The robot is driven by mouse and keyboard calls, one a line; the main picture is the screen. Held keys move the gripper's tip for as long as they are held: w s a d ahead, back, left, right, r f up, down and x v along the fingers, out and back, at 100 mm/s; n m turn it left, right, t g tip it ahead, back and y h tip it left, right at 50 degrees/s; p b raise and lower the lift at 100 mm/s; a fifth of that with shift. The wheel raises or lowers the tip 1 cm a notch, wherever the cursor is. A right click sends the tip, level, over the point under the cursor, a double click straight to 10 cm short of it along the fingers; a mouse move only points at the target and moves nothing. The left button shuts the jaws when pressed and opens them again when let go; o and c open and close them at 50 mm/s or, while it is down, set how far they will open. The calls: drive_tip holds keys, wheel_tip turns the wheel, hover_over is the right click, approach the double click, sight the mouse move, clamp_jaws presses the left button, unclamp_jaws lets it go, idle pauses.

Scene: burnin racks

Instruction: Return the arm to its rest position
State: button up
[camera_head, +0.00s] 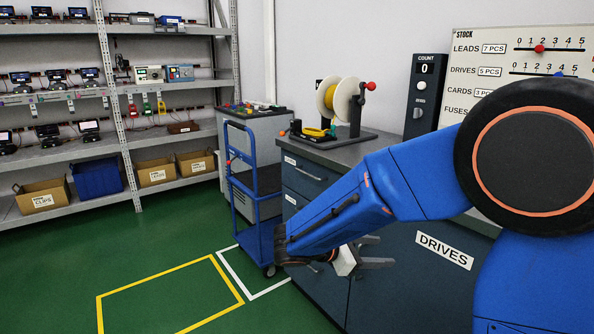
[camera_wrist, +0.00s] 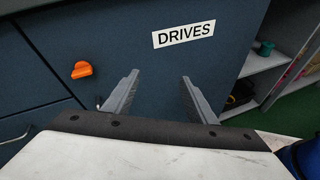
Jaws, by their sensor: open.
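My blue arm reaches from the right side of the head view toward the middle, in front of the dark workbench cabinet (camera_head: 405,285). My gripper (camera_head: 385,252) is at its lower end, in front of the cabinet face, left of the DRIVES label (camera_head: 445,251). In the wrist view my gripper (camera_wrist: 155,88) shows two grey fingers spread wide apart with nothing between them. The DRIVES label (camera_wrist: 184,30) is beyond them on the dark panel. An orange handle (camera_wrist: 82,70) is left of the fingers.
A blue cart (camera_head: 262,200) stands left of the workbench. A spool stand (camera_head: 345,105) is on the bench top. Shelves (camera_head: 110,85) line the back left wall. The green floor with a yellow outline (camera_head: 170,290) is clear. An open shelf (camera_wrist: 260,75) is right of the panel.

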drive_tip(key=s+d+m+g+y, duration=0.4)
drive_tip(key=s+d+m+y, duration=0.2)
drive_tip(key=s+d+m, duration=0.6)
drive_tip(key=s+a+m+t+y, duration=0.2)
drive_tip(key=s+m+y, duration=0.1)
drive_tip(key=s, duration=0.4)
drive_tip(key=s+a+m+t+y, duration=0.2)
drive_tip(key=s+m+y, duration=0.2)
drive_tip(key=s, duration=0.3)
drive_tip(key=shift+s+a+r, duration=0.15)
drive_tip(key=shift+s+a, duration=0.1)
drive_tip(key=shift+a, duration=0.05)
